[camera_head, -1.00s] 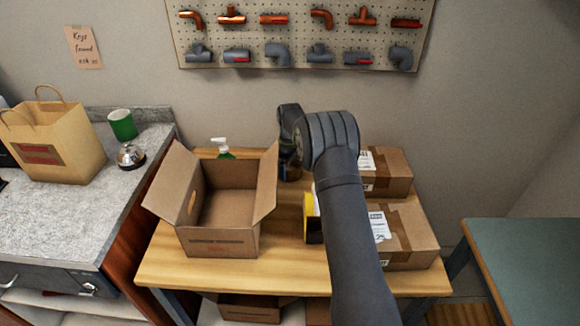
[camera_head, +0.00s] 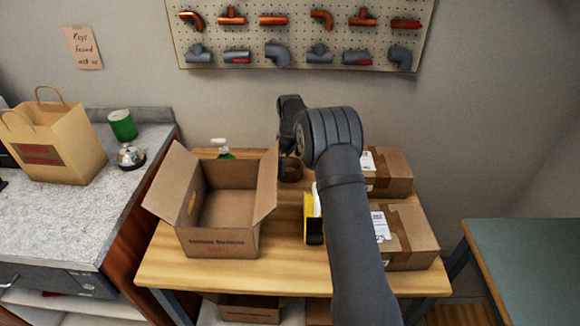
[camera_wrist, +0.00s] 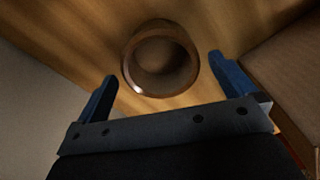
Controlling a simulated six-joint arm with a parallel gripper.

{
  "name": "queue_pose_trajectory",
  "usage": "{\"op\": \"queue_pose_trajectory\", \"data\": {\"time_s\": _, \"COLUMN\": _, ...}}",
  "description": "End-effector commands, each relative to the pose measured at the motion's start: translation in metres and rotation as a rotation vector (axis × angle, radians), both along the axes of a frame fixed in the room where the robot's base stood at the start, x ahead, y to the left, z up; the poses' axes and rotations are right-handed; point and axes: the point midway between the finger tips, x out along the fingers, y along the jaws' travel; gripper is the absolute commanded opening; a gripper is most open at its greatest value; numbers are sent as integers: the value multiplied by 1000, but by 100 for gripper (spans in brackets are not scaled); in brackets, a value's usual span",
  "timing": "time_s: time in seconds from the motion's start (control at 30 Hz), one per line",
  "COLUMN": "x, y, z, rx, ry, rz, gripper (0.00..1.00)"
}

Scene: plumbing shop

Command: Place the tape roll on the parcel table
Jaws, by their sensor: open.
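The brown tape roll (camera_wrist: 160,60) lies flat on the wooden parcel table (camera_wrist: 70,30), with its round opening facing up in the wrist view. In the head view the roll (camera_head: 291,170) is near the table's (camera_head: 180,272) back edge, right of the open box, partly hidden by my gripper. My gripper (camera_head: 288,150) is above the roll and points down. In the wrist view its two blue fingers (camera_wrist: 162,74) are spread wide, with the roll beyond and between them, and nothing is held.
Two taped parcels (camera_head: 408,240) (camera_head: 388,175) are stacked in depth at the right. A yellow and black object (camera_head: 312,225) is partly hidden by my arm. Front-centre wood is clear.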

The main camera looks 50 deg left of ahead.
Motion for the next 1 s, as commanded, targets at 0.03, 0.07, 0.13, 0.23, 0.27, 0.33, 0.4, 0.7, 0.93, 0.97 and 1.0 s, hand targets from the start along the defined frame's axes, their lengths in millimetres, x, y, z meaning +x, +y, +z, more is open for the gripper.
{"op": "queue_pose_trajectory", "data": {"time_s": 0.03, "x": 1, "y": 1, "z": 13, "rx": 4, "ry": -3, "rz": 0, "gripper": 100}}
{"op": "queue_pose_trajectory", "data": {"time_s": 0.07, "x": 1, "y": 1, "z": 20, "rx": 4, "ry": -3, "rz": 0, "gripper": 100}}
{"op": "queue_pose_trajectory", "data": {"time_s": 0.13, "x": 0, "y": 1, "z": 35, "rx": 4, "ry": -3, "rz": 0, "gripper": 100}}
{"op": "queue_pose_trajectory", "data": {"time_s": 0.23, "x": 0, "y": 1, "z": 55, "rx": 3, "ry": -2, "rz": 0, "gripper": 100}}
{"op": "queue_pose_trajectory", "data": {"time_s": 0.27, "x": 0, "y": 1, "z": 60, "rx": 3, "ry": -2, "rz": 0, "gripper": 100}}
{"op": "queue_pose_trajectory", "data": {"time_s": 0.33, "x": 0, "y": 1, "z": 70, "rx": 3, "ry": -1, "rz": 0, "gripper": 100}}
{"op": "queue_pose_trajectory", "data": {"time_s": 0.4, "x": 0, "y": 0, "z": 78, "rx": 2, "ry": -2, "rz": 0, "gripper": 100}}
{"op": "queue_pose_trajectory", "data": {"time_s": 0.7, "x": 0, "y": 0, "z": 87, "rx": 0, "ry": 0, "rz": 0, "gripper": 100}}
{"op": "queue_pose_trajectory", "data": {"time_s": 0.93, "x": 0, "y": 0, "z": 84, "rx": 0, "ry": 0, "rz": 0, "gripper": 100}}
{"op": "queue_pose_trajectory", "data": {"time_s": 0.97, "x": 0, "y": 0, "z": 82, "rx": 0, "ry": 0, "rz": 0, "gripper": 100}}
{"op": "queue_pose_trajectory", "data": {"time_s": 1.0, "x": 0, "y": 0, "z": 79, "rx": 0, "ry": 1, "rz": 0, "gripper": 100}}
